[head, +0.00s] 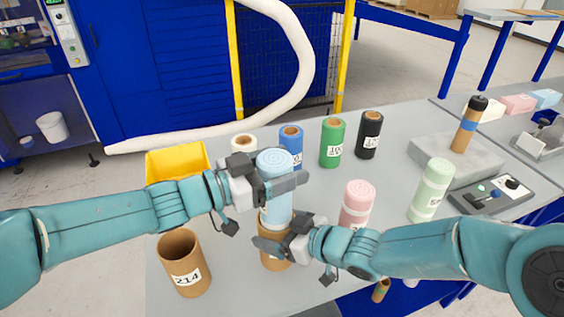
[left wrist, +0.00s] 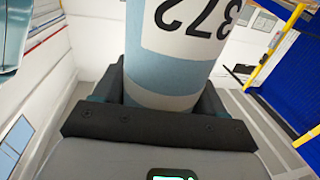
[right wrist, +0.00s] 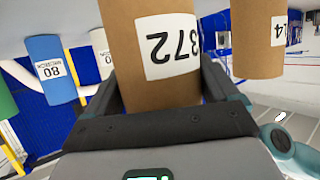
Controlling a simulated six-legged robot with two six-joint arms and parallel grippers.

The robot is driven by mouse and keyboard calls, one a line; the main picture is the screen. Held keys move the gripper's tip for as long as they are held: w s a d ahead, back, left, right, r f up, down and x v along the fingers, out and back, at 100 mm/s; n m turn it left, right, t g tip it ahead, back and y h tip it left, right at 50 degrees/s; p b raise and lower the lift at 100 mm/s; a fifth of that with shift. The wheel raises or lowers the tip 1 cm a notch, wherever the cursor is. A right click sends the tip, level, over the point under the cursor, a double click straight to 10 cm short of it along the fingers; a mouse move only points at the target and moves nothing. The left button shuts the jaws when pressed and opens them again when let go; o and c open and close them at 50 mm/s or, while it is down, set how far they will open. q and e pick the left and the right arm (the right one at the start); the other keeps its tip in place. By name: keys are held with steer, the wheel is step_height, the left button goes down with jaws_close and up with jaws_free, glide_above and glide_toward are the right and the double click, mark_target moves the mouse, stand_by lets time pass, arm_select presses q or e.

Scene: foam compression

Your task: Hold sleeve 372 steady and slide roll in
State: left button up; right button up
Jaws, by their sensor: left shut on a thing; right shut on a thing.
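The light blue foam roll (head: 275,161) stands upright above the brown cardboard sleeve (head: 275,263), in line with it. My left gripper (head: 283,184) is shut around the roll; the left wrist view shows the roll's "372" label (left wrist: 195,15). My right gripper (head: 274,242) is shut around the sleeve near its top; the right wrist view shows the sleeve (right wrist: 150,92) with its own "372" label. The roll's lower end meets the sleeve's mouth, but the right gripper partly hides this, so I cannot tell how deep it sits.
Another sleeve, "214" (head: 185,266), stands open at front left. A pink roll (head: 357,202) and a pale green roll (head: 433,188) stand at right. Blue (head: 291,140), green (head: 332,143) and black (head: 370,135) rolls stand behind. A yellow bin (head: 175,160) is at back left.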

mark_target(282, 200)
arm_select(q)
steer(key=shift+f, duration=1.4)
arm_select(e)
steer(key=shift+s+f, duration=0.1)
steer(key=shift+f, duration=0.05)
arm_select(q)
steer(key=shift+f, duration=0.25)
steer(key=shift+f, duration=1.75)
steer(key=shift+f, duration=0.25)
steer(key=shift+f, duration=0.6)
